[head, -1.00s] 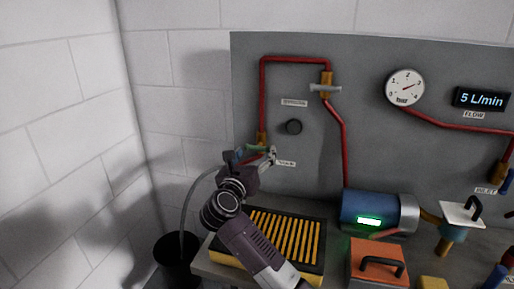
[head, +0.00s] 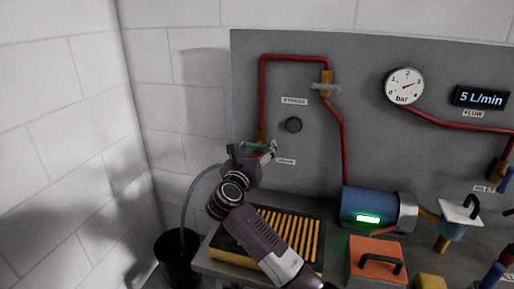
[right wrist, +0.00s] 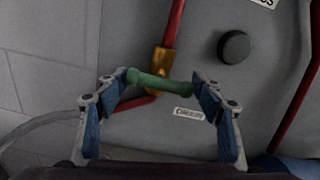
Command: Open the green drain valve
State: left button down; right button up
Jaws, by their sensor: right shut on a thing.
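The green drain valve handle (head: 254,146) is at the lower left of the grey panel, below the left red pipe. In the right wrist view the green handle (right wrist: 160,83) lies nearly level across the front of its brass valve body (right wrist: 160,66). My right gripper (head: 251,149) is at the handle, with one finger at each end of it. In the right wrist view the fingertips of my right gripper (right wrist: 161,80) close on the two ends of the handle. My left gripper is not in view.
A round black knob (head: 293,125) sits right of the handle. The bypass valve (head: 326,87) is above it. A yellow-slatted black box (head: 312,245), a blue motor (head: 370,207) and an orange box (head: 365,262) stand below. A black bucket (head: 174,267) stands lower left.

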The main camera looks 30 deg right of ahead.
jog(key=shift+r+n+p, duration=0.15)
jog(key=shift+n+p, duration=0.45)
jog(key=shift+p, duration=0.2)
jog(key=n+p, duration=1.3)
jog(key=p, duration=0.2)
jog(key=shift+r, duration=0.1)
jog(key=shift+n+p, duration=1.5)
jog(key=shift+n, duration=0.4)
jog(key=shift+f, duration=0.2)
jog(key=o, duration=0.9)
jog(key=shift+c, duration=0.2)
